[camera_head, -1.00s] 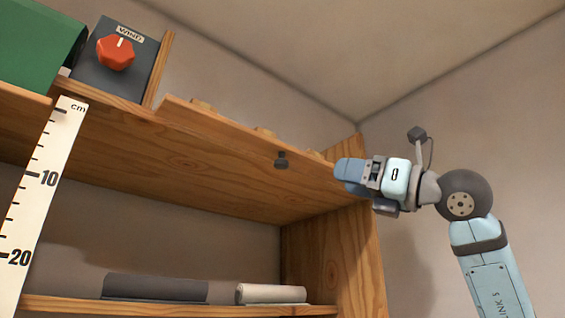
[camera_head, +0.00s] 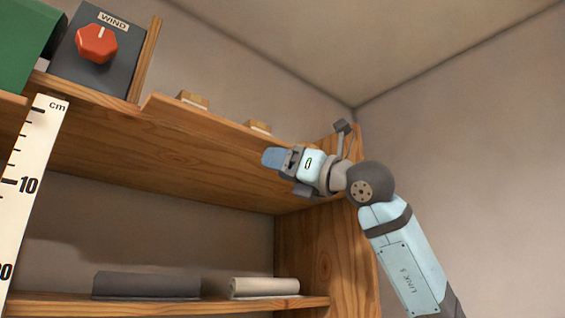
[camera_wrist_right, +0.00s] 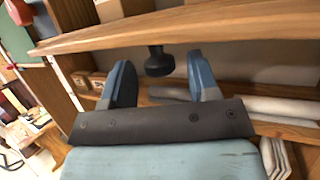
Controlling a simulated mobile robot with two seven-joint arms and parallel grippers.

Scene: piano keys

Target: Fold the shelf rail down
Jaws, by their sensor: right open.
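The shelf rail (camera_head: 215,125) is a long wooden board along the front of the upper shelf. Its top edge stands above the shelf edge to its left. In the right wrist view the wooden edge (camera_wrist_right: 215,20) crosses the top, and a dark round knob (camera_wrist_right: 158,63) hangs below it. My right gripper (camera_head: 271,158) is at the rail's right part, hiding the knob in the head view. In the right wrist view my right gripper (camera_wrist_right: 160,72) is open, its blue fingers on either side of the knob with gaps showing. My left gripper is out of view.
A panel with a red dial (camera_head: 97,43) labelled WIND and a green object (camera_head: 22,45) sit at upper left. A centimetre ruler (camera_head: 33,165) hangs there. Small wooden blocks (camera_head: 194,99) show behind the rail. Rolls (camera_head: 265,287) lie on the lower shelf.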

